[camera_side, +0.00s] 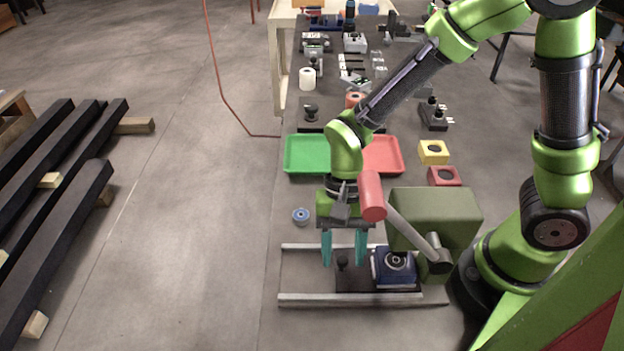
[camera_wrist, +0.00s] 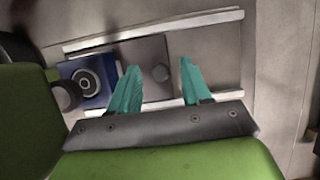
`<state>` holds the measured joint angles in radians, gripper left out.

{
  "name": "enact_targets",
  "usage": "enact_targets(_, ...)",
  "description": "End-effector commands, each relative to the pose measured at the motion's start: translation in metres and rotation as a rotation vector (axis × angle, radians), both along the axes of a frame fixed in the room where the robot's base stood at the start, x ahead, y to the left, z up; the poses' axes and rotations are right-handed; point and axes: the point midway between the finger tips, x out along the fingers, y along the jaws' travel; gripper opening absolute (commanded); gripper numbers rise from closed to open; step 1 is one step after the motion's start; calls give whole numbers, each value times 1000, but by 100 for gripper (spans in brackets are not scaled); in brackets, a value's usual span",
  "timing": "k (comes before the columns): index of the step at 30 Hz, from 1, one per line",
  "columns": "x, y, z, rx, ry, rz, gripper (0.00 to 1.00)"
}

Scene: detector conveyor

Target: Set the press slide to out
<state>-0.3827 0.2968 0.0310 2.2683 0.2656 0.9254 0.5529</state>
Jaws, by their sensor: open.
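The press (camera_side: 435,215) is an olive-green box with a lever that ends in a red handle (camera_side: 371,195). A blue block (camera_side: 380,272) with a round dark-and-light piece sits at the plate's right end, beside the press.
The red lever handle is close to the right of my wrist. A blue round part (camera_side: 300,215) lies on the table behind the rails. Green (camera_side: 307,154) and red (camera_side: 384,154) trays stand farther back. The rails run clear to the left of the plate.

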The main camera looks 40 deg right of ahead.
Motion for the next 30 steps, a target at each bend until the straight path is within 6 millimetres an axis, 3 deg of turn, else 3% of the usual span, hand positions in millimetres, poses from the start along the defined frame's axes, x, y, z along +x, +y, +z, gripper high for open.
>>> enact_targets(2,0,0,0,0,0,0,48)
enact_targets(9,0,0,0,0,0,0,11)
enact_targets(12,0,0,0,0,0,0,0)
enact_targets(22,5,4,0,0,-1,2,0)
enact_targets(30,51,49,0,1,-3,2,0)
